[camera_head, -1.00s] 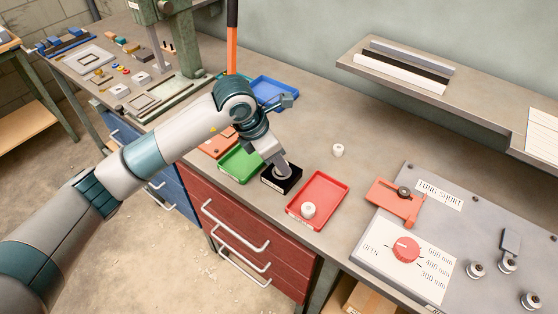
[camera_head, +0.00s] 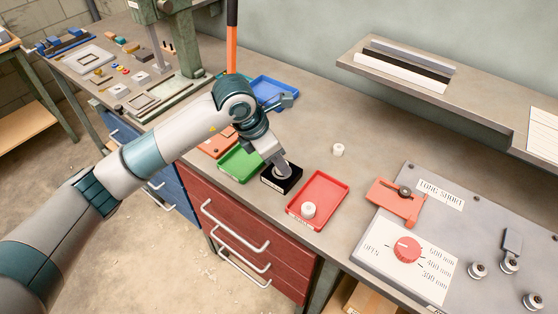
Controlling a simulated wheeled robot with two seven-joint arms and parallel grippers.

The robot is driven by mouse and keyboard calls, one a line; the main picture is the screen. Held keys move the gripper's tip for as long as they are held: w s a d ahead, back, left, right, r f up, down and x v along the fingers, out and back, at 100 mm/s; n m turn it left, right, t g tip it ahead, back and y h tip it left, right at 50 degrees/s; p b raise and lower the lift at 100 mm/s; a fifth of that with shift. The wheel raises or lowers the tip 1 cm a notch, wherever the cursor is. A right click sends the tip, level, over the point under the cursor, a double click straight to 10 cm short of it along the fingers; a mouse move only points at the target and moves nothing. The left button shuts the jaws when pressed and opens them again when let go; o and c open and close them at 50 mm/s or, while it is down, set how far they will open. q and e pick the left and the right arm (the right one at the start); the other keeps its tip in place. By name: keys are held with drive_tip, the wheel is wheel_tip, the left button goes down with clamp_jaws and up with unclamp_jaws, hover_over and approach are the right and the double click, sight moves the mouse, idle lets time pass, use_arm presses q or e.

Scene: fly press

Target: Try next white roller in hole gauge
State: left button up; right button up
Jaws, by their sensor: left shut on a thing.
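The hole gauge (camera_head: 292,184) is a black block on the bench, between the green tray and the red tray. My left gripper (camera_head: 283,170) points down right over the gauge, its fingertips at the gauge's top. It is shut on a white roller, which the fingers mostly hide; how far it sits in the hole cannot be told. Another white roller (camera_head: 308,210) stands in the near end of the red tray (camera_head: 325,187). One more white roller (camera_head: 338,150) stands on the bare bench behind the red tray. My right gripper is not in view.
A green tray (camera_head: 238,163) and an orange tray (camera_head: 213,146) lie left of the gauge, a blue tray (camera_head: 276,92) behind. A raised shelf (camera_head: 440,92) overhangs the back right.

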use_arm(q)
drive_tip(key=shift+f+b, duration=0.1)
drive_tip(key=shift+b, duration=0.5)
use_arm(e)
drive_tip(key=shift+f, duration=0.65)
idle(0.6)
use_arm(q)
drive_tip(key=o, duration=1.1)
drive_tip(key=b+v, duration=0.4)
drive_tip(key=v, duration=1.3)
drive_tip(key=shift+a, duration=0.2)
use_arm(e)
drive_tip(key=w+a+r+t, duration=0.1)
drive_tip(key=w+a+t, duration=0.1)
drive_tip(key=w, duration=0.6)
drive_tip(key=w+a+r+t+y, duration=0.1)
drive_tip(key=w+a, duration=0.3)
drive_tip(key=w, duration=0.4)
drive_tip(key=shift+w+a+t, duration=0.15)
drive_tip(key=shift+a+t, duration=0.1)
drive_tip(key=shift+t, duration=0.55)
use_arm(q)
drive_tip(key=shift+s, duration=0.1)
